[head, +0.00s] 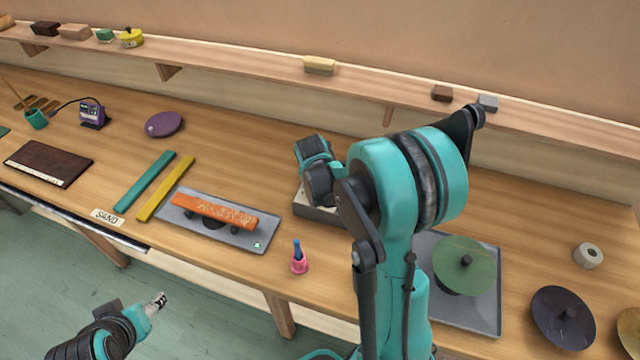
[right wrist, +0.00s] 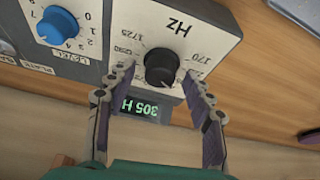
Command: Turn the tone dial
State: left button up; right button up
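The tone dial is a black round knob (right wrist: 161,68) with a white mark, on a pale panel (right wrist: 205,32) labelled Hz in the right wrist view. A green display (right wrist: 139,108) beside it reads about 305 Hz. My right gripper (right wrist: 158,77) is open, its two fingers on either side of the knob with gaps visible. In the head view the tone box (head: 318,212) is mostly hidden behind my right arm, and the dial is not visible there. My left gripper (head: 157,300) is off the bench's front edge, apart from everything; its finger opening is too small to tell.
A shelf (head: 230,60) runs along the wall.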

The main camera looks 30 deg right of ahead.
jog(key=v, duration=1.2)
dwell(1.3)
jog(key=w+d+f+n+g+b, duration=0.1)
jog(key=n, duration=0.2)
jog(key=w+d+f+n+y+b, duration=0.1)
jog(key=n, duration=0.2)
jog(key=w+d+f+n+g+y, duration=0.1)
jog(key=n, duration=0.3)
jog(key=shift+w+g+b, duration=0.1)
jog(key=shift+g+b, duration=0.2)
jog(key=shift+b, duration=0.1)
jog(key=n, duration=0.2)
jog(key=n+y, duration=0.1)
jog(key=shift+w+d+f+g+b, duration=0.3)
jog(key=shift+f, duration=0.05)
jog(key=shift+n, duration=0.3)
notch_tip(320, 180, down, 8)
jog(key=shift+r+b, duration=0.15)
jog(key=shift+b, duration=1)
jog(key=shift+c, duration=0.2)
